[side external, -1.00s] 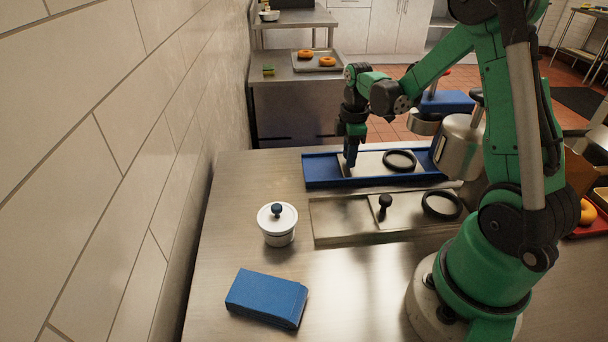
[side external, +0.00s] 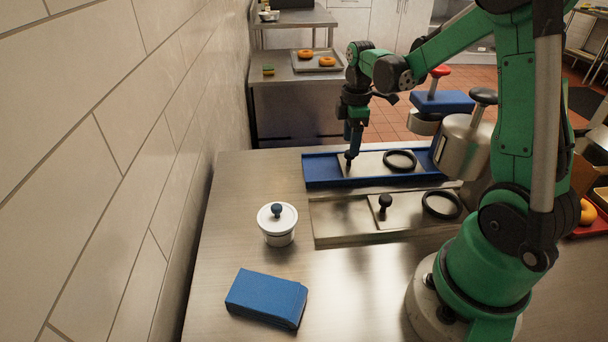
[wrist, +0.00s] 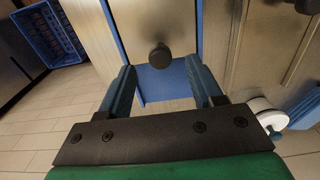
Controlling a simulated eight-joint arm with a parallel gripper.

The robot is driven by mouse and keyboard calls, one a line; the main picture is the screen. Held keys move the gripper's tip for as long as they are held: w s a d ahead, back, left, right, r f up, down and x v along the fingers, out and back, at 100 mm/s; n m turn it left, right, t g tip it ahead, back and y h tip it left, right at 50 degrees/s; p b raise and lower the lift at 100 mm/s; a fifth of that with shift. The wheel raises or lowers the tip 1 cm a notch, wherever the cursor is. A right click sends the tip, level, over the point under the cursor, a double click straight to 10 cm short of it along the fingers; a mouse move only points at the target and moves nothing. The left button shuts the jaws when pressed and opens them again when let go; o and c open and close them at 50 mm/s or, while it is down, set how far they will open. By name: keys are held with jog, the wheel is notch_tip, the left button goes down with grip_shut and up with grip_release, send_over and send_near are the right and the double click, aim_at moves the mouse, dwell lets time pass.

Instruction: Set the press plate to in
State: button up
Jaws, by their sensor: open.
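A metal sliding plate (side external: 375,160) with a black ring (side external: 400,160) on its right part lies in a blue tray (side external: 322,170) at the back of the counter. The blue floor is bare at the tray's left end. The plate's black knob (wrist: 160,57) shows in the wrist view, near its edge. My gripper (side external: 350,153) is over the plate's left end. In the wrist view my open gripper (wrist: 160,70) has one finger on each side of the knob, with gaps visible.
A second, steel tray with a black knob (side external: 385,202) and ring (side external: 441,204) lies in front. A white lidded pot (side external: 278,228) and blue block (side external: 266,298) are at front left. A steel press head (side external: 465,145) and blue press head (side external: 442,103) stand at right.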

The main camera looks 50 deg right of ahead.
jog(key=shift+r, duration=0.95)
